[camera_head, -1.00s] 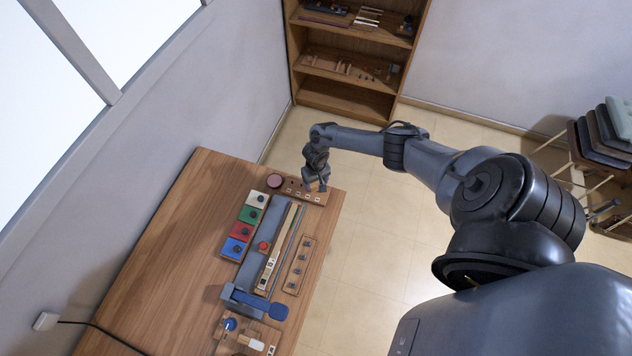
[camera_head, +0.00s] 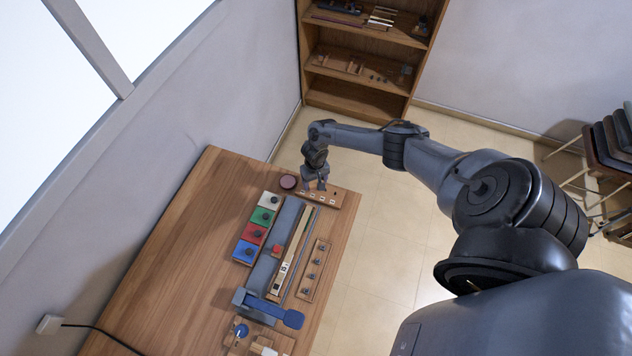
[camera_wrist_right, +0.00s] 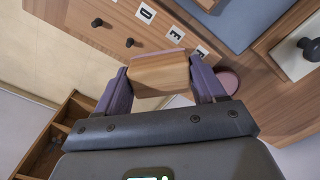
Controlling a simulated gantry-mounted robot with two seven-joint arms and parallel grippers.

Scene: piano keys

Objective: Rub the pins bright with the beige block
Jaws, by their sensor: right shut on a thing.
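My right gripper (camera_head: 316,185) is over the left part of the wooden board with white letter labels (camera_head: 331,198) at the table's far end. In the wrist view my right gripper (camera_wrist_right: 160,80) is shut on a tan wood-grained block (camera_wrist_right: 158,74), held between both fingers. The block is over the edge of the board with letter labels (camera_wrist_right: 147,13); whether it touches the board or a pin cannot be told. Dark pins (camera_wrist_right: 97,22) stand on that board to the left of the block; any under the block are hidden. My left gripper is not in view.
A pinkish disc (camera_head: 288,182) lies left of the board. White, green, red and blue tiles (camera_head: 245,251) with dark knobs line the table beside a blue-grey strip (camera_head: 287,219). A rail with several dark pegs (camera_head: 315,263) and a blue tool (camera_head: 268,307) lie nearer. The table's left side is clear.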

